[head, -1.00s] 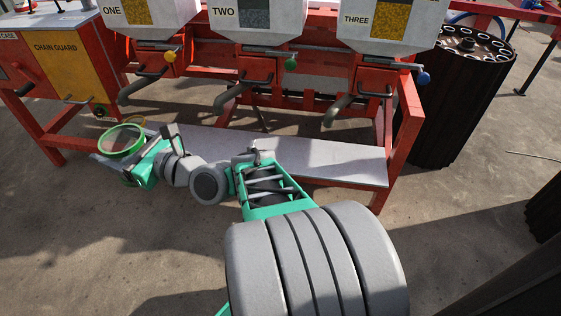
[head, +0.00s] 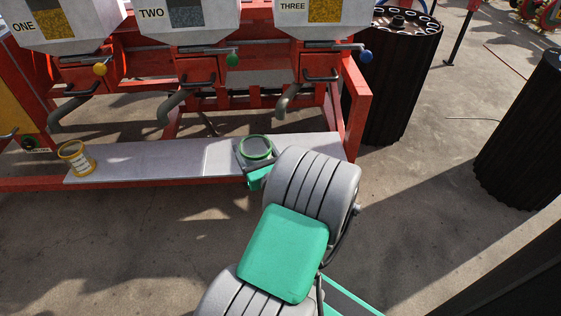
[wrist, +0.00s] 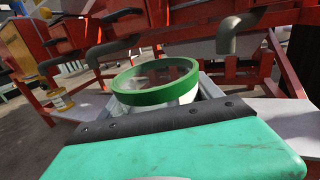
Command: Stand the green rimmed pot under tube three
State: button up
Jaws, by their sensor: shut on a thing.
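The green rimmed pot (head: 257,148) is over the right part of the pale shelf (head: 206,158), just left of and in front of the mouth of tube three (head: 285,103). My gripper (head: 255,160) is shut on the pot, with a finger visible at each side of it. In the wrist view the pot (wrist: 158,84) looks upright, its green rim open at the top. The gripper's dark edge hides its lower part. I cannot tell whether its base touches the shelf.
A yellow rimmed pot (head: 76,159) stands at the shelf's left end. Tube one (head: 66,112) and tube two (head: 172,106) hang above the shelf. A red frame post (head: 355,110) bounds the right end. Dark ribbed drums (head: 400,75) stand beyond it.

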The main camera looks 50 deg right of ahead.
jog(key=s+d+f+m+g+h, duration=0.3)
jog(key=s+d+f+h, duration=0.15)
jog(key=s+f, duration=0.3)
jog(key=w+d+f+p, duration=0.1)
jog(key=w+d+p, duration=0.1)
jog(key=w+d, duration=0.1)
jog(key=w+d+f+p, duration=0.1)
jog(key=w+d+p, duration=0.1)
jog(key=w+d, duration=0.2)
jog(key=w+d+f+p, duration=0.1)
jog(key=w+d+p, duration=0.1)
jog(key=w+d, duration=0.2)
jog(key=shift+w+d+f, duration=0.15)
jog(key=shift+d, duration=0.4)
jog(key=shift+w+d+f, duration=0.1)
jog(key=shift+d+f, duration=0.05)
jog(key=shift+d, duration=0.35)
jog(key=shift+r, duration=0.1)
